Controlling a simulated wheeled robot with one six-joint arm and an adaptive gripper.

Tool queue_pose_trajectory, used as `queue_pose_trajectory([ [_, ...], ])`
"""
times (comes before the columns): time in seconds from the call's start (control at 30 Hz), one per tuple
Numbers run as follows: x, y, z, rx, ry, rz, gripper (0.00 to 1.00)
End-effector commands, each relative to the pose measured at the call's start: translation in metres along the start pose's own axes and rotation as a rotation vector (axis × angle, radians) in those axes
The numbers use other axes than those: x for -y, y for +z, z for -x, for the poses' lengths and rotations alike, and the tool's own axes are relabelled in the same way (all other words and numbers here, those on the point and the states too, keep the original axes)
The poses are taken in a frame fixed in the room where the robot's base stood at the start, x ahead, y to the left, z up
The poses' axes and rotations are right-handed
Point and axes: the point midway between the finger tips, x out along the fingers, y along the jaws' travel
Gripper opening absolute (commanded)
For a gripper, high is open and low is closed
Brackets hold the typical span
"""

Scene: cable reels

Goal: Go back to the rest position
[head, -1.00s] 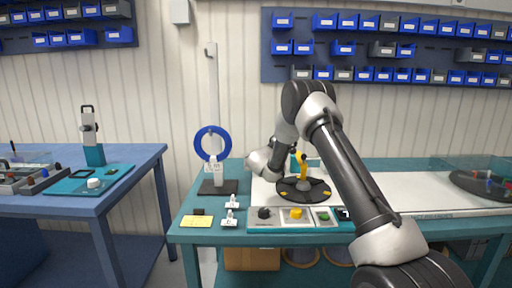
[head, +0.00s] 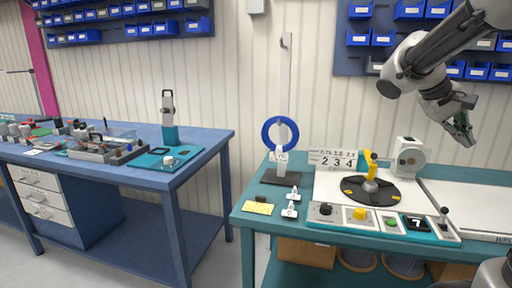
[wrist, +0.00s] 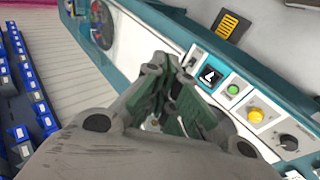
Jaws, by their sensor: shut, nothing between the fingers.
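My gripper (head: 463,131) hangs in the air at the upper right of the head view, above the right part of the teal bench (head: 262,226) and in front of the wall bins. Its fingers are together and hold nothing. In the wrist view my gripper (wrist: 190,112) fills the middle, with green finger pads close together. Below and left of it in the head view is a black turntable disc (head: 352,188) with a yellow-topped post (head: 370,170). My arm is raised and folded at the upper right, clear of the bench top.
A control strip with a yellow button (head: 360,214) and a green button (head: 389,221) runs along the bench front. A blue ring (head: 268,136) hangs on a stand. A blue table (head: 205,146) is at left.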

Motion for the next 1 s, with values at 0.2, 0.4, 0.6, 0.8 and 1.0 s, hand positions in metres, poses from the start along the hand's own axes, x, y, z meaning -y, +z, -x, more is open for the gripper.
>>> queue_pose_trajectory([
  [0.2, 0.047, 0.095, 0.013, -0.082, -0.360, 0.011, 0.00],
  [0.4, 0.097, 0.151, 0.028, -0.214, -0.626, 0.019, 0.00],
  [0.6, 0.123, 0.172, 0.038, -0.297, -0.749, 0.018, 0.00],
  [0.8, 0.125, 0.174, 0.039, -0.305, -0.761, 0.018, 0.00],
  [1.0, 0.125, 0.174, 0.039, -0.305, -0.761, 0.018, 0.00],
])
